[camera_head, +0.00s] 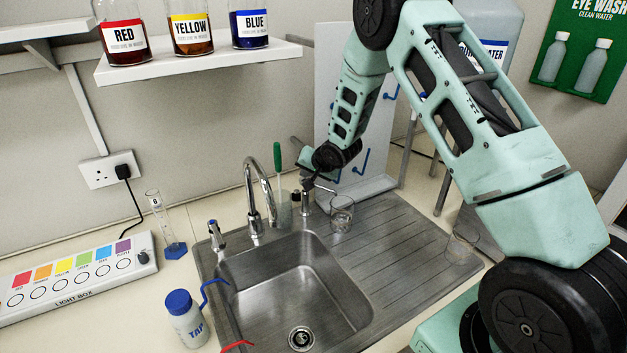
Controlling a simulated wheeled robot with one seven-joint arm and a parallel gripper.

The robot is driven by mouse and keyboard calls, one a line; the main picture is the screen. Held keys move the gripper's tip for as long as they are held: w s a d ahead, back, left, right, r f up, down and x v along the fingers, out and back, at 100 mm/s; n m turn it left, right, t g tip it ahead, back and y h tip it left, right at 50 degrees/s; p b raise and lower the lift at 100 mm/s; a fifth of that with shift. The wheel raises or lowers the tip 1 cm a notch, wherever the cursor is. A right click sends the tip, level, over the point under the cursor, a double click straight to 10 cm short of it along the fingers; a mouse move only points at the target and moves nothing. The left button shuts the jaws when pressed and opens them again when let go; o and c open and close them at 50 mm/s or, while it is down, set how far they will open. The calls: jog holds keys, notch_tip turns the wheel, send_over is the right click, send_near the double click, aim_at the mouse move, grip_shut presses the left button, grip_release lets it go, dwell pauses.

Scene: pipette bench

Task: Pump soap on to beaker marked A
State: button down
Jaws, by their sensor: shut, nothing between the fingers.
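A small clear glass beaker (342,214) stands upright at the back left of the steel draining board, just beside the sink bowl. I cannot read a letter on it from here. A soap pump (305,204) with a metal head stands at the sink's back edge, just left of the beaker. My gripper (312,181) is shut and empty, right at the top of the pump. I cannot tell whether it touches the pump head. The arm reaches down from the upper right, and part of the gripper is hidden by its own wrist.
The steel sink (290,290) has a curved tap (253,190) left of the pump. A green-handled brush (278,160) stands behind them. A white bottle with a blue cap (187,318) is at the front left. A white pegboard (340,110) rises behind.

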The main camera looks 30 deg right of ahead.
jog(key=shift+r, duration=0.2)
jog(key=shift+r+p, duration=2.05)
jog(key=shift+r, duration=1)
